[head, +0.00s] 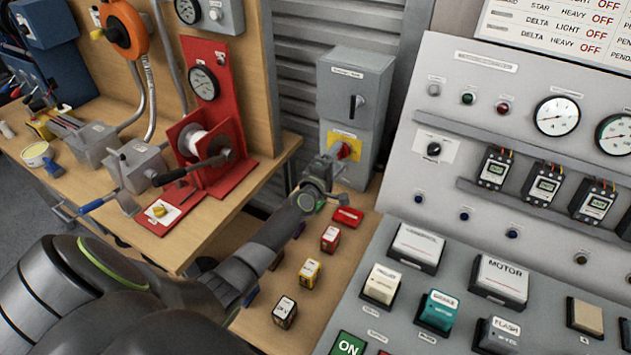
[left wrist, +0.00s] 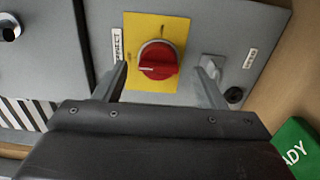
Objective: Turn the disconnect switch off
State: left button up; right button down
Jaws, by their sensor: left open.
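The disconnect switch (head: 345,150) is a red rotary knob on a yellow plate, low on the front of a grey cabinet (head: 352,88). In the left wrist view the red knob (left wrist: 158,60) is in the middle of the yellow plate (left wrist: 140,24), with its white mark pointing left. My left gripper (head: 332,158) is in front of the cabinet, close to the knob. In the left wrist view its open fingers (left wrist: 165,80) are on either side of the knob, with gaps on both sides, so no grip shows. My right gripper is not in view.
A small grey toggle (left wrist: 212,68) is beside the yellow plate, near the right finger. A green block (left wrist: 298,146) is at the lower right. A red winch stand (head: 212,110) stands left on the bench, and a grey control panel (head: 410,150) rises at the right.

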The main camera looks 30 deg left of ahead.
pick_arm(q)
jog(key=s+p, duration=0.2)
jog(key=s, duration=1.3)
jog(key=shift+s+d, duration=0.15)
jog(key=shift+d, duration=0.3)
